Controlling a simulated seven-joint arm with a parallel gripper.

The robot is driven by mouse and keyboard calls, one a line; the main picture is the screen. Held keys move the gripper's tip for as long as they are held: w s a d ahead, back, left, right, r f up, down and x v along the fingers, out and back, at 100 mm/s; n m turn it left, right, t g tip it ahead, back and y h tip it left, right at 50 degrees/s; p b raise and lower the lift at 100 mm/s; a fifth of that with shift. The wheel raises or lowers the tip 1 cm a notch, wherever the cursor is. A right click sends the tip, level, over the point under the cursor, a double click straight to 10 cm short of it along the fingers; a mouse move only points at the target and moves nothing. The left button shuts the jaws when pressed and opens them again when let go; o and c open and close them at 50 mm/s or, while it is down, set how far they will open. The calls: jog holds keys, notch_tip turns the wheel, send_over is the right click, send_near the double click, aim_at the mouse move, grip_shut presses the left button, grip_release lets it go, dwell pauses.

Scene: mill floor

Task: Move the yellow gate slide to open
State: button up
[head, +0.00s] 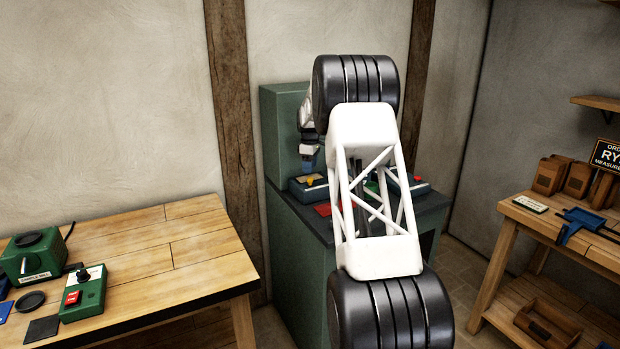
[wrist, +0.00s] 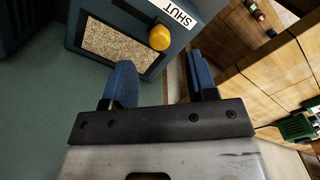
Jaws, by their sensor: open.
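The yellow gate slide knob (wrist: 159,37) sticks out at the edge of a dark blue-green box (wrist: 193,38) in the wrist view, beside a white label reading SHUT (wrist: 179,13). In the head view the yellow knob (head: 309,181) shows small on the box on the green cabinet. My gripper (wrist: 162,82) is open, its blue fingers apart and empty. The knob lies ahead of the gap between the fingertips, apart from both. In the head view my gripper (head: 310,163) is just above the box; my arm hides part of the cabinet top.
A grain-filled window (wrist: 120,48) is beside the knob. The green cabinet (head: 283,235) also bears a red pad (head: 323,209) and a box with a red button (head: 417,179). A wooden bench (head: 170,245) stands left, another with wooden bins (head: 551,175) right.

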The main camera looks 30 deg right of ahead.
aim_at(310, 178)
jog(key=shift+f, duration=2.55)
grip_shut()
